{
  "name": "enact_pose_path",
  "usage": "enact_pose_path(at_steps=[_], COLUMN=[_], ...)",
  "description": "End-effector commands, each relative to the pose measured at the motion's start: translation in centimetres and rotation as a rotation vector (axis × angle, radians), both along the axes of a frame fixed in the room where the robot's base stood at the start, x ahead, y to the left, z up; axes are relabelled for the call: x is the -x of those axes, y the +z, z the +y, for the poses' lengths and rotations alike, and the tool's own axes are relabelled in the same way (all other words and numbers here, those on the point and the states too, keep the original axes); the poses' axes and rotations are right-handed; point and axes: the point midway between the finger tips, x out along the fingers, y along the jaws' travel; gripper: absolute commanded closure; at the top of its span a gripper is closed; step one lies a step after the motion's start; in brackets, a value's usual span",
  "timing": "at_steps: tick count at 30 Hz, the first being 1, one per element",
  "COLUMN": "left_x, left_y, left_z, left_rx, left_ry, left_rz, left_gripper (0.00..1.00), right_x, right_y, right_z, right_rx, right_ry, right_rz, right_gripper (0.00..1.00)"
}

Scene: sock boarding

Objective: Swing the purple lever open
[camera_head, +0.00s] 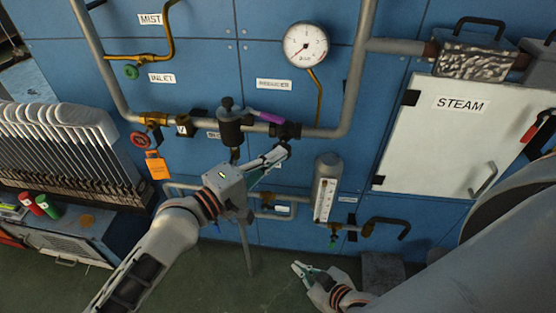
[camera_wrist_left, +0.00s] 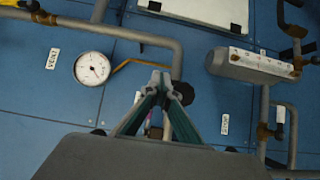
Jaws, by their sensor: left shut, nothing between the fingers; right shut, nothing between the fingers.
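The purple lever (camera_head: 265,116) sits on a dark valve (camera_head: 287,130) in the grey horizontal pipe, right of a dark upright fitting. It points left from the valve, close to the pipe and slightly tilted. My left gripper (camera_head: 284,151) is shut and empty, just below the valve; I cannot tell whether it touches it. In the left wrist view the shut fingertips (camera_wrist_left: 161,79) are beside a dark round part, and the lever is mostly hidden behind the fingers. My right gripper (camera_head: 300,267) is shut and empty, low near the floor.
A pressure gauge (camera_head: 306,44) is above the pipe. A flow meter (camera_head: 326,188) stands right of my left gripper. The white STEAM door (camera_head: 440,135) is at the right. A red handwheel (camera_head: 140,140) and orange tag (camera_head: 157,166) are left. A rack (camera_head: 60,150) stands far left.

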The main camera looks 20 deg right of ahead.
Motion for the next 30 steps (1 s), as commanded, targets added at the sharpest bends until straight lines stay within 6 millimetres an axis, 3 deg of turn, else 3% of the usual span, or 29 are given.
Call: enact_pose_path(at_steps=[3, 9, 26, 30], left_x=[1.7, 3.1, 3.2, 2.6], left_y=[-0.1, -0.1, -0.1, -1.3], left_z=[0.3, 0.5, 0.5, 1.6], left_rx=[0.000, -0.001, -0.003, -0.022], left_ry=[0.000, 0.001, 0.002, 0.045], left_rz=[0.002, 0.000, -0.001, -0.037], left_gripper=[1.00, 1.00, 1.00, 1.00], right_x=[0.6, 0.6, 0.6, 0.5], right_y=[-0.8, -0.7, -0.5, -0.5], right_z=[-0.9, -0.5, 0.1, 0.1], right_rx=[0.014, 0.006, -0.005, -0.005], right_ry=[-0.009, -0.012, -0.010, -0.011], right_rz=[0.022, 0.023, 0.018, 0.018], right_gripper=[1.00, 1.00, 1.00, 1.00])
